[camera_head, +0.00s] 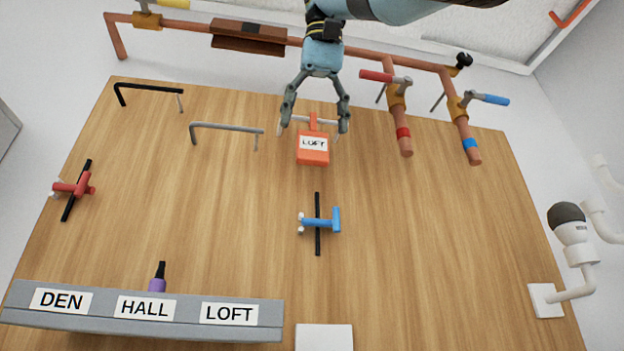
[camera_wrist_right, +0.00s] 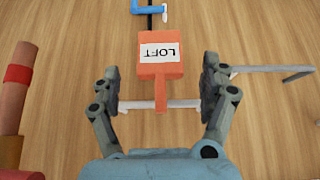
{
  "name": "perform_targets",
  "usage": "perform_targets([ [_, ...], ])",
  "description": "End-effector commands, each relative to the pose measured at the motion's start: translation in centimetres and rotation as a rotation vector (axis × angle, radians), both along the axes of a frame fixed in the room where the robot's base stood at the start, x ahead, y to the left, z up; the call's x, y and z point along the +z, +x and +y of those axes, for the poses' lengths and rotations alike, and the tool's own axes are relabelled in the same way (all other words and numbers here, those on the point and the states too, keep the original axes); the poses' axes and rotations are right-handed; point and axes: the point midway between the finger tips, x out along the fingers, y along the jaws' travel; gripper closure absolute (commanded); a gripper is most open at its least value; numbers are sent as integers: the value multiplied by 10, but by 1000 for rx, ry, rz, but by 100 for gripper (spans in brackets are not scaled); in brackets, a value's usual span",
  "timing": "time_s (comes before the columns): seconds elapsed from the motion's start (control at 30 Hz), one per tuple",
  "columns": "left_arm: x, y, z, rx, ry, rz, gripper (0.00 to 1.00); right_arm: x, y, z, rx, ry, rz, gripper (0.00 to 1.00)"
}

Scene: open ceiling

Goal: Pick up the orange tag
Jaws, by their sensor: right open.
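The orange tag (camera_head: 313,154) reads LOFT and hangs by its narrow top from a short pale bar on the wooden board. In the right wrist view the tag (camera_wrist_right: 161,63) shows upside down, with its neck over the pale bar. My right gripper (camera_head: 316,128) comes in from the top and is open. My left gripper is not in view.
Black (camera_head: 150,88) and grey (camera_head: 227,129) hooks are empty. Red (camera_head: 74,188) and blue (camera_head: 320,221) handled pieces lie on the board. Copper pipes with red (camera_head: 380,76) and blue (camera_head: 490,99) levers stand right. A grey labelled rail (camera_head: 145,330) is at the front.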

Motion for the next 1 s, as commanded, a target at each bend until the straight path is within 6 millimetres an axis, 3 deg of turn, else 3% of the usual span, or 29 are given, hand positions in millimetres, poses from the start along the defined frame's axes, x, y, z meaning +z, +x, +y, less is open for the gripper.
perform_targets([
  [0.17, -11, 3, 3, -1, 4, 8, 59, -27, 18, 3, 0, -1, 4, 21],
  [0.43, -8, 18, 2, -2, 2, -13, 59, -27, 19, 4, 0, 0, -1, 22],
  [0.87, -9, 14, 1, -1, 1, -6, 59, -27, 19, 4, 1, 1, 0, 79],
  [1.0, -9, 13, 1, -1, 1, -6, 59, -27, 19, 4, 1, 1, 0, 81],
])
